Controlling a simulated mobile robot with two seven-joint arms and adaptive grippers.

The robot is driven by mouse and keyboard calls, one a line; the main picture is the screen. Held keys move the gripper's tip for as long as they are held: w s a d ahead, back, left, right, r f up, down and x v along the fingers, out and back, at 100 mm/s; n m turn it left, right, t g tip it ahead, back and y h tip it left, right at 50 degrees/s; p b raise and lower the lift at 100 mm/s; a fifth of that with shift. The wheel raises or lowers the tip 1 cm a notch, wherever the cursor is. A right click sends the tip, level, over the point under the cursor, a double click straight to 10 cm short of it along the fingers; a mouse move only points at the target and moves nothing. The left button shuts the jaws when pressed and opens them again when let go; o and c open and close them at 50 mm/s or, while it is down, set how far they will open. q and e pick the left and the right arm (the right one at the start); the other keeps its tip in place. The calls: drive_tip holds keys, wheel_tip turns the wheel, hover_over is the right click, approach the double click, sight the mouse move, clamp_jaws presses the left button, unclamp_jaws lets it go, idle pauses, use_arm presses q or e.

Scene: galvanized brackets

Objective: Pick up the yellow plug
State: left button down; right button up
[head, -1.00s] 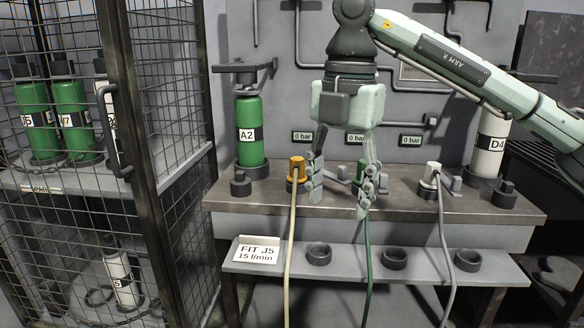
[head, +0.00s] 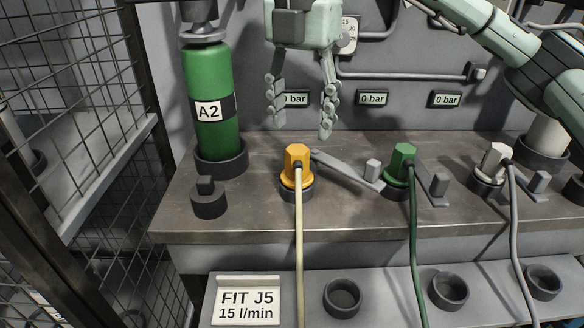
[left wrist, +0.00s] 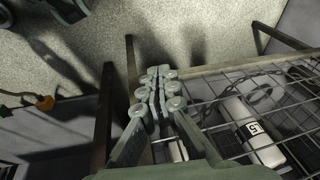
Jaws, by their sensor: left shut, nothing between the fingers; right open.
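The yellow plug (head: 297,165) sits upright in a dark socket on the bench, with a cream hose running down from it over the front edge. A flat grey lever (head: 345,168) lies just right of it. My right gripper (head: 302,128) is open and empty, fingers pointing down. Its fingertips appear just above the plug's top in the head view and look apart from it; the depth between them is hard to judge. My left gripper (left wrist: 163,72) is shut and empty beside a wire cage in the left wrist view; it is outside the head view.
A green plug (head: 402,165) and a white plug (head: 493,163) with hoses stand to the right. A green cylinder A2 (head: 209,100) and a dark capped fitting (head: 208,198) are at the left. A lower shelf (head: 395,290) holds empty rings. A wire cage (head: 100,75) borders the left.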

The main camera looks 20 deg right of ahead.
sight(297, 149)
drive_tip(key=f, duration=0.5)
drive_tip(key=shift+s+a+f, duration=0.15)
drive_tip(key=shift+a+f, duration=0.15)
drive_tip(key=shift+f, duration=0.3)
use_arm(q)
drive_tip(key=shift+r, duration=0.35)
use_arm(e)
drive_tip(key=shift+c, duration=0.2)
clamp_jaws()
